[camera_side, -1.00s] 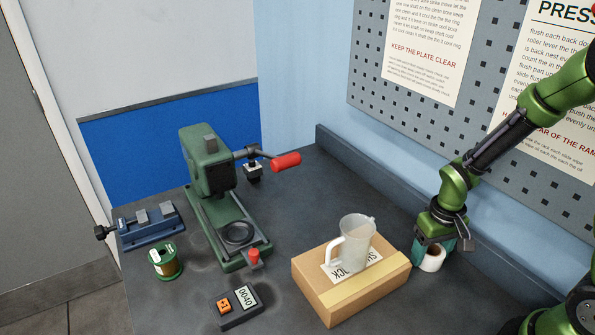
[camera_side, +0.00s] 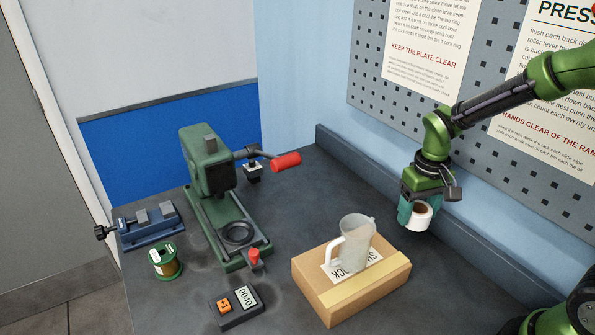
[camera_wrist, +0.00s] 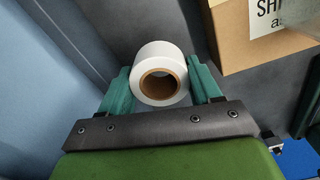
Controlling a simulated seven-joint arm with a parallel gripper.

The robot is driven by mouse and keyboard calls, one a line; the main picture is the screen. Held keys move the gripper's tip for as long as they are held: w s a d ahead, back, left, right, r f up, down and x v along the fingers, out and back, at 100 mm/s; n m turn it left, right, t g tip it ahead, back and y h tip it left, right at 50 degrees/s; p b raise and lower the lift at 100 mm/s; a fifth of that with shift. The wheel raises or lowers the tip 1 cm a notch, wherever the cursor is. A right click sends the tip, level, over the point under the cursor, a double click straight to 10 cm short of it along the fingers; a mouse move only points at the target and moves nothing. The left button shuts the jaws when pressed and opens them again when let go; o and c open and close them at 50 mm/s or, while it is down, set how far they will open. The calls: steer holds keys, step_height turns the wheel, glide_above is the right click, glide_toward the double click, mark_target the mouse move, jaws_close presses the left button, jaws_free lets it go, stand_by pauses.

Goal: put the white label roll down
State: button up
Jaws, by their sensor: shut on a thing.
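The white label roll (camera_side: 421,217) has a brown core and is held between the teal fingers of my gripper (camera_side: 412,214). It hangs above the dark bench, behind and to the right of the cardboard box. In the wrist view the roll (camera_wrist: 160,62) sits between the two fingers of my gripper (camera_wrist: 160,85), with its core opening facing the camera. The gripper is shut on it. The far finger is partly hidden in the side view.
A cardboard box (camera_side: 330,300) with a clear jug (camera_side: 356,240) on top stands left of the gripper. A green press (camera_side: 215,185), blue vise (camera_side: 150,228), wire spool (camera_side: 166,262) and counter box (camera_side: 238,308) are further left. Bare bench (camera_side: 300,215) lies behind the box.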

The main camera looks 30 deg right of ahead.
steer(key=n, duration=0.1)
glide_toward(322, 200)
steer(key=s+d, duration=0.1)
steer(key=s, duration=0.1)
steer(key=s+d, duration=0.1)
steer(key=s, duration=0.1)
steer(key=shift+d, duration=0.3)
steer(key=shift+w+a+r, duration=1.3)
steer(key=shift+w+r, duration=0.35)
steer(key=shift+w, duration=0.3)
step_height(322, 200, down, 10)
steer(key=shift+r, duration=0.25)
steer(key=shift+f, duration=0.15)
steer(key=o, duration=1.1)
